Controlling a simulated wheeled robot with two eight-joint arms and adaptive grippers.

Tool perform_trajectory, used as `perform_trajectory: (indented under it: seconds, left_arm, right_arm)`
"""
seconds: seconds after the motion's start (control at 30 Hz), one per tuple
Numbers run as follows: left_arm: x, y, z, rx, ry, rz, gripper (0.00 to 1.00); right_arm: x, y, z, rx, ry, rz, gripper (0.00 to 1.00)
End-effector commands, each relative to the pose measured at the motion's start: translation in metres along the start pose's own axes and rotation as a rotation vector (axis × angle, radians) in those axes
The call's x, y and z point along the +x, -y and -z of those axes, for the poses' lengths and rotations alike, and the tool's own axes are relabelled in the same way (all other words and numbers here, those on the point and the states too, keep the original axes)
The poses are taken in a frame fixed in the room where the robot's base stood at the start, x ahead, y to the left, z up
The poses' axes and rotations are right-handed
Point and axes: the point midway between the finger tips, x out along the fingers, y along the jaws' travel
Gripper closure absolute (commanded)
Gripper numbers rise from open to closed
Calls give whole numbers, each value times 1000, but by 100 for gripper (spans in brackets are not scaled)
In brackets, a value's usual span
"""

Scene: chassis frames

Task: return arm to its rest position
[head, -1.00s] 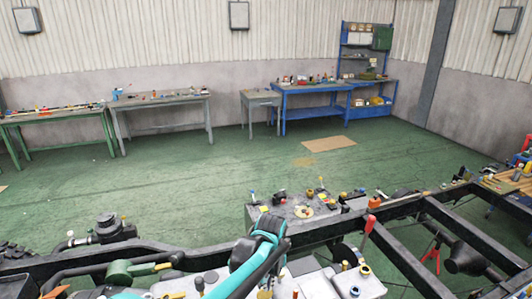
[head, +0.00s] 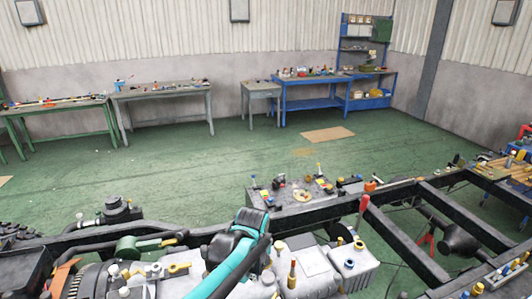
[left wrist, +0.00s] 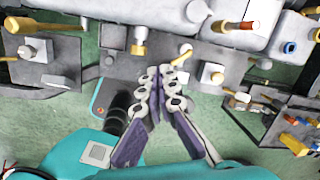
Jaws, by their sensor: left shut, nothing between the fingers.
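My left arm (head: 241,265), teal and black, rises from the bottom of the head view over the engine parts of the chassis. Its gripper is hard to make out there. In the left wrist view my left gripper (left wrist: 166,82) shows in the middle, its two jointed fingers close together and nothing held. Below and around the fingers in that view are grey metal parts, brass fittings and green floor. The fingers look apart from these parts, though the exact gap cannot be told. My right gripper is not in view.
The black chassis frame (head: 448,207) crosses the foreground, with a grey engine block (head: 318,270) near my arm. A grey table (head: 297,195) with small parts stands behind the frame. Workbenches line the far wall. The green floor (head: 190,170) between is open.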

Motion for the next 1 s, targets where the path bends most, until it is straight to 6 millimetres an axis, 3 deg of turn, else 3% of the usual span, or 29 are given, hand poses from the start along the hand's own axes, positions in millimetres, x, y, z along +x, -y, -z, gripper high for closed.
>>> perform_trajectory:
  seconds: [0.27,0.47,0.7,0.83,1.0]
  left_arm:
    - [-13,-58,-3,-525,31,95,100]
    - [-12,-128,6,-1181,20,237,100]
    - [12,-201,26,-1946,-93,431,100]
    - [25,-223,34,-2204,-163,502,100]
    - [31,-232,37,-2343,-210,540,100]
  right_arm:
    - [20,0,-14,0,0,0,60]
    - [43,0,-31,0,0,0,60]
    - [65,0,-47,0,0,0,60]
    - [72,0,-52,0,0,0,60]
    - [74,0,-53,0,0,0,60]
